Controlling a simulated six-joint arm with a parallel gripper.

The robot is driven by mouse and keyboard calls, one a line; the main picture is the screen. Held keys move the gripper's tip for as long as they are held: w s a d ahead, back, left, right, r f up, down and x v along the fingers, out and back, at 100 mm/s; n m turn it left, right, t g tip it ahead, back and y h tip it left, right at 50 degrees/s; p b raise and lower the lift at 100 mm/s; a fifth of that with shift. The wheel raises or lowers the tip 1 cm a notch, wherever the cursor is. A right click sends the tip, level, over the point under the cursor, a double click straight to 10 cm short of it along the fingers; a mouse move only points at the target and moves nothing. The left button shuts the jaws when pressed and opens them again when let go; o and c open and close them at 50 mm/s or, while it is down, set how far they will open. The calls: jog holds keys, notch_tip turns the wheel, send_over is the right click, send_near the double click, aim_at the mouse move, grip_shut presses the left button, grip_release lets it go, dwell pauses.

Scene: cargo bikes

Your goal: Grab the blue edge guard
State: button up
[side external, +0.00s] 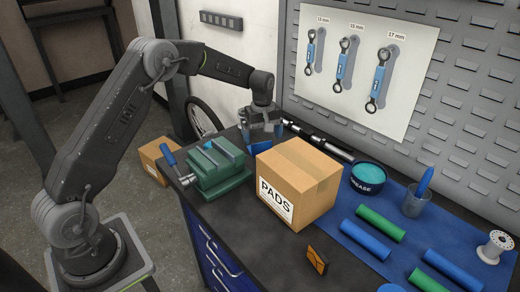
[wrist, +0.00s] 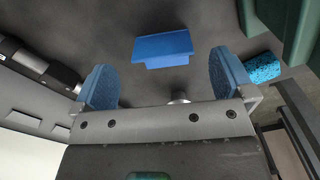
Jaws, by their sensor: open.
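The blue edge guard (wrist: 163,49) lies on the dark bench top in the wrist view, a short angled piece. It sits beyond my gripper (wrist: 164,80), roughly centred between the two blue-padded fingers, which are spread apart with nothing between them. In the side view, my gripper (side external: 262,128) points down behind the cardboard box, and the blue edge guard (side external: 258,147) shows just below it, partly hidden. I cannot tell the exact gap between fingertips and guard.
The cardboard PADS box (side external: 297,185) stands close in front of the gripper. A green vise (side external: 217,168) is to the left. A black and silver tool (side external: 318,137) lies behind, along the pegboard (side external: 465,90). A cyan textured block (wrist: 262,68) is right of the fingers.

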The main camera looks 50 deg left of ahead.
aim_at(262, 143)
notch_tip(262, 143, down, 5)
jog(key=shift+a+r, duration=0.1)
jog(key=shift+c, duration=0.5)
jog(key=c, duration=0.8)
jog(key=shift+r, duration=0.1)
